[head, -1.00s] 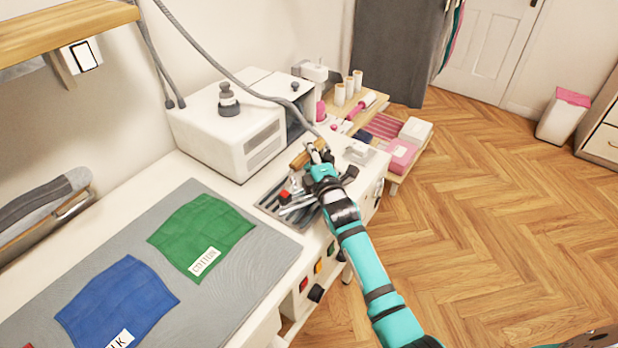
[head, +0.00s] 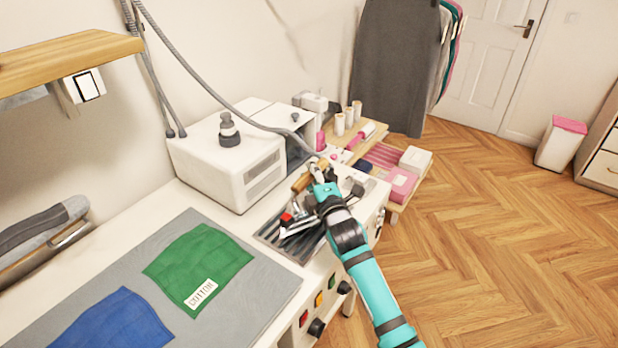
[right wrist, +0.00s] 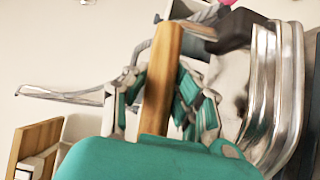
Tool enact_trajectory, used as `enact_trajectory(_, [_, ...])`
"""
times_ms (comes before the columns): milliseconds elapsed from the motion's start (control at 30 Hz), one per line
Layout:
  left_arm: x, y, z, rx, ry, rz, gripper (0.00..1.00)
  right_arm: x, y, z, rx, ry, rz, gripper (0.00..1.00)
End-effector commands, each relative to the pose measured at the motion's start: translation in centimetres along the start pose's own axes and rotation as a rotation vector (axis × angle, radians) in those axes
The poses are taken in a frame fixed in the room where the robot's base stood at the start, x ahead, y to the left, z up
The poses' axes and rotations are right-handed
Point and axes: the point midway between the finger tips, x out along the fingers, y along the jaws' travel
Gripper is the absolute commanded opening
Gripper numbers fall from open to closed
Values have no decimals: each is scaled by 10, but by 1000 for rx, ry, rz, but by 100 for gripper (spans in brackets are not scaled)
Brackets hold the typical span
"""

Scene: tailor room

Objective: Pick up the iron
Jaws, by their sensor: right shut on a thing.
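The iron (head: 302,184) shows in the head view mainly as a short wooden handle with a grey hose running towards it, beside the white boxy machine. My right gripper (head: 318,170) is at this handle. In the right wrist view, the wooden handle (right wrist: 162,82) stands between the fingers of my right gripper (right wrist: 160,100), which is shut on it. A shiny metal body lies to the right of the handle. The iron's underside is hidden, so I cannot tell whether it touches the surface. My left gripper is not in view.
The white machine (head: 225,165) stands left of the gripper. A tool tray (head: 268,237) lies in front. A grey mat (head: 245,285) bears green and blue cloths. Spools and pink boxes (head: 400,182) stand beyond on low shelves. Open wooden floor is on the right.

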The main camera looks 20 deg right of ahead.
Motion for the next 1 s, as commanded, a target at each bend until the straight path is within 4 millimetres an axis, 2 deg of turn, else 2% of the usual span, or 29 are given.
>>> enact_trajectory(33, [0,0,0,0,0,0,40,-4,8,2,-1,2,17,0])
enact_trajectory(267, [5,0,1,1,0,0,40,-31,10,13,-2,3,18,0])
enact_trajectory(500, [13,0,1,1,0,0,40,-80,13,33,-5,3,16,0])
enact_trajectory(700, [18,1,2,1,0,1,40,-113,17,46,-3,5,16,0])
enact_trajectory(1000, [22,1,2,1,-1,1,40,-137,21,56,0,4,16,0])
